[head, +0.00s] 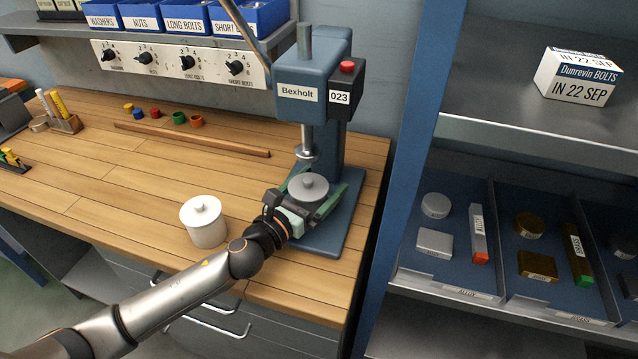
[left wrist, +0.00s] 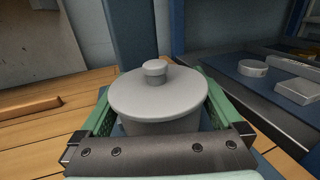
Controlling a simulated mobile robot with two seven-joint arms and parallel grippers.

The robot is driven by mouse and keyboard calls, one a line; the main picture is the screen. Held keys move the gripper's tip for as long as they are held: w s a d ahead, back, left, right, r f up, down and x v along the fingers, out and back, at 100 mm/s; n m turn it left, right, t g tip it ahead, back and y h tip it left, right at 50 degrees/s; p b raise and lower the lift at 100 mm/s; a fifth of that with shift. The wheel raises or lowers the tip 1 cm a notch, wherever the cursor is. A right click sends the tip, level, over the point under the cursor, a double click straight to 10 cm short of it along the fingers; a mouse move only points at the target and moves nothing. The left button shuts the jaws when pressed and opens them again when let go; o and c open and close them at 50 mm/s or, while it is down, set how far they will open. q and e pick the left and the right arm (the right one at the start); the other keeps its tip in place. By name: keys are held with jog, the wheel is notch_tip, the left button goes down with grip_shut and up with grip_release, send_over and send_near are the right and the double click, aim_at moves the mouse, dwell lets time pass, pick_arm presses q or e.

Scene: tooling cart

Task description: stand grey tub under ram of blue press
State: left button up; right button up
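The grey tub (head: 308,187), lidded with a round knob, is upright at the base of the blue press (head: 313,85). In the head view it shows just below the ram (head: 307,145), with a gap between ram and knob. My left gripper (head: 318,205) reaches in from the front, its green fingers on either side of the tub. In the left wrist view the tub (left wrist: 158,98) sits between the fingers (left wrist: 158,112), with narrow blue gaps beside its body, so the gripper looks open. The tub's underside is hidden. My right gripper is not in view.
A white lidded tub (head: 204,222) stands on the bench left of the press, near my left arm. A wooden strip (head: 190,139) lies behind it. A shelf unit (head: 480,138) with metal samples stands to the right. The bench's left middle is clear.

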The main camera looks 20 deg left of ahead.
pick_arm(q)
jog(key=shift+r, duration=0.1)
jog(key=b+v, duration=0.1)
jog(key=v, duration=0.9)
jog(key=shift+b+v, duration=0.4)
jog(key=shift+v, duration=0.6)
jog(key=shift+r, duration=0.1)
jog(key=shift+c, duration=0.2)
dwell(1.1)
